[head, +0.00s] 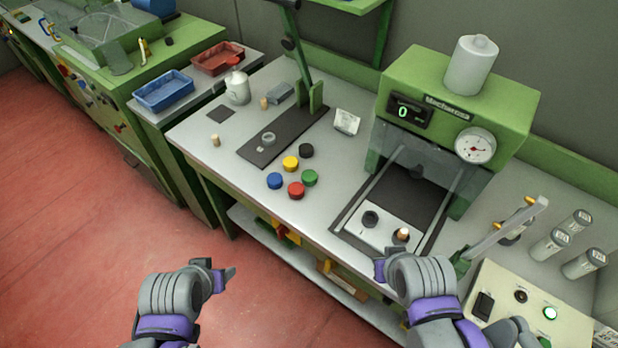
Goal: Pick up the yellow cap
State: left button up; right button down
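The yellow cap (291,163) lies on the grey workbench top, in a loose cluster with a blue cap (275,180), a red cap (296,190), a green cap (310,177) and a black cap (306,151). My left gripper (218,273) is in front of the bench over the red floor, below and left of the caps. My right gripper (384,264) is near the bench's front edge, below and right of the caps. Both are apart from the yellow cap. The finger gaps are too unclear to tell whether they are open or shut.
A green machine (458,100) with a gauge and clear guard stands right of the caps. A dark plate (270,150) with a lever post lies behind them. Blue (163,97) and red (217,66) trays sit at left.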

aim_at(291, 164)
jog(key=k+l+z, duration=0.1)
jog(key=z, duration=0.35)
jog(key=k+l+z, duration=0.2)
jog(key=z, duration=0.2)
